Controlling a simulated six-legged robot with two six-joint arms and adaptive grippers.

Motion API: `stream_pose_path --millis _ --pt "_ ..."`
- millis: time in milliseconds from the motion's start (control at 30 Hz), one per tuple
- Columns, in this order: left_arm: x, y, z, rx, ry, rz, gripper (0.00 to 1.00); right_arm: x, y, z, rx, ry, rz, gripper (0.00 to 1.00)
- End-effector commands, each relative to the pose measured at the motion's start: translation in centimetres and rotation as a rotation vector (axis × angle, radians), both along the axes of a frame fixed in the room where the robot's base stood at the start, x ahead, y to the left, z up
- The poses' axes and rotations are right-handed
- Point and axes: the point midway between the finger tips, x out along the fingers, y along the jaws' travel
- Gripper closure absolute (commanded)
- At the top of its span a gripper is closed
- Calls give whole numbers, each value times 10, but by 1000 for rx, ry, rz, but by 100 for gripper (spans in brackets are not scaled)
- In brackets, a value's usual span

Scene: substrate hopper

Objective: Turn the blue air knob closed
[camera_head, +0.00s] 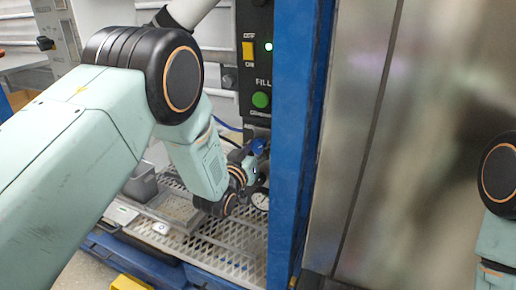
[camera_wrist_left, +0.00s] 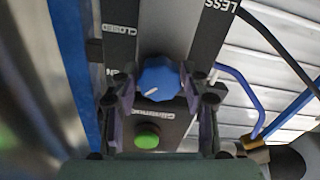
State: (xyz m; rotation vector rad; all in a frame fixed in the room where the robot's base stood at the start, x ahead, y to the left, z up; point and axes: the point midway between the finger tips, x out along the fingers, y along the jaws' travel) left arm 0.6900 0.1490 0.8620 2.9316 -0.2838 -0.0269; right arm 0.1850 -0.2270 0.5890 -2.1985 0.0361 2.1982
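The blue air knob (camera_wrist_left: 160,78) sits on a dark panel in the left wrist view. Its white mark slants toward the lower left. A "CLOSED" label (camera_wrist_left: 119,29) shows up and to the left of it. My left gripper (camera_wrist_left: 160,92) has one finger on each side of the knob and is open around it, with narrow gaps seeming to show; firm contact cannot be told. In the head view my left gripper (camera_head: 256,163) is at the low end of the control panel, and a bit of blue shows there. My right gripper is out of view; only part of that arm shows at the right edge.
A green button (camera_wrist_left: 147,137) is close to the knob; it also shows under "FILL" in the head view (camera_head: 261,99). A yellow switch (camera_head: 248,50) is above. A blue post (camera_head: 298,140) stands just right of the gripper. A blue hose (camera_wrist_left: 243,88) runs nearby. A metal grate (camera_head: 225,245) lies below.

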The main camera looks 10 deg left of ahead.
Motion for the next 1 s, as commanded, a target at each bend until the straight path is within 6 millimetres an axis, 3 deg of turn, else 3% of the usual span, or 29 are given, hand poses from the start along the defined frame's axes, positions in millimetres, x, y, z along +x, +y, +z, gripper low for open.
stream_pose_path --millis 367,667,1000 --pt "0 0 0 0 1 0 89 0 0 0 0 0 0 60" --pt "0 0 0 38 -7 0 90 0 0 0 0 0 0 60" --pt "0 0 0 266 -52 0 90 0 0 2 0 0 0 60"
